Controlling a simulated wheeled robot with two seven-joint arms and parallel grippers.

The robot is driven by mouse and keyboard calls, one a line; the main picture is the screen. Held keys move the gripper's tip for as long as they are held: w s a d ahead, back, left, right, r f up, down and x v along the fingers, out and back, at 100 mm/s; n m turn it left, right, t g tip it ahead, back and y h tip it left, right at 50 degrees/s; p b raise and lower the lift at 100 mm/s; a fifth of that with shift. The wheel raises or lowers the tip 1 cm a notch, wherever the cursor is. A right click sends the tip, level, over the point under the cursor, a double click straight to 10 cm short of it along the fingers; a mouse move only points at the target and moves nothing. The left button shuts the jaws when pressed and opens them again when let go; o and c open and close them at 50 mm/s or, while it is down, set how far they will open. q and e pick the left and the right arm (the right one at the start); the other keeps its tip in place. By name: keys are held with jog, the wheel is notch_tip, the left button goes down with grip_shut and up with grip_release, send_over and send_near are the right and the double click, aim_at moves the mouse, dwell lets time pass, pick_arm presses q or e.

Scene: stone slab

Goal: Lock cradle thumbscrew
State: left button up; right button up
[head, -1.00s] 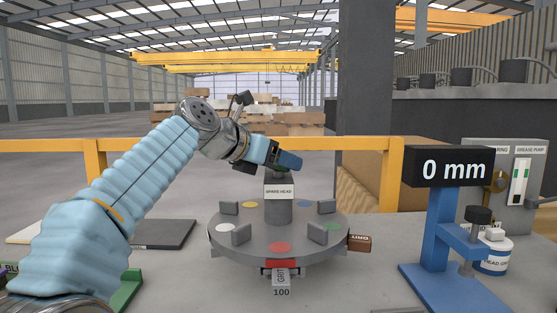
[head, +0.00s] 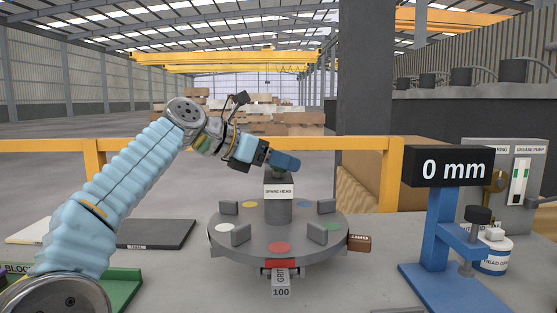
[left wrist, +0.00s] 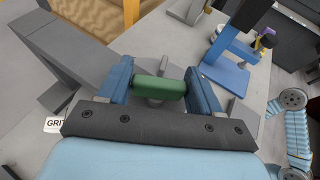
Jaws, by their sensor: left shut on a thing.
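My left gripper (head: 284,162) is at the top of the grey post labelled SPARE HEAD (head: 278,208), at the middle of the round grey turntable (head: 262,244). In the left wrist view its blue fingers (left wrist: 160,88) are shut on a green bar-shaped knob (left wrist: 147,90), which appears to be the thumbscrew. The knob lies crosswise between the fingers. In the head view the gripper mostly hides the knob. Whether the screw is tight cannot be told. My right gripper is not in view.
The turntable carries coloured discs and upright grey plates. A GRIT 100 block (head: 281,280) is at its front. A brown block (head: 359,243) is at its right edge. A blue stand with a 0 mm display (head: 450,167) is at the right. A green tray (head: 122,288) lies at front left.

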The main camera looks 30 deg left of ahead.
pick_arm(q)
jog(key=o, duration=1)
jog(key=shift+c, duration=0.2)
jog(key=b+v, duration=0.1)
jog(key=v, duration=1.3)
jog(key=shift+f, duration=0.1)
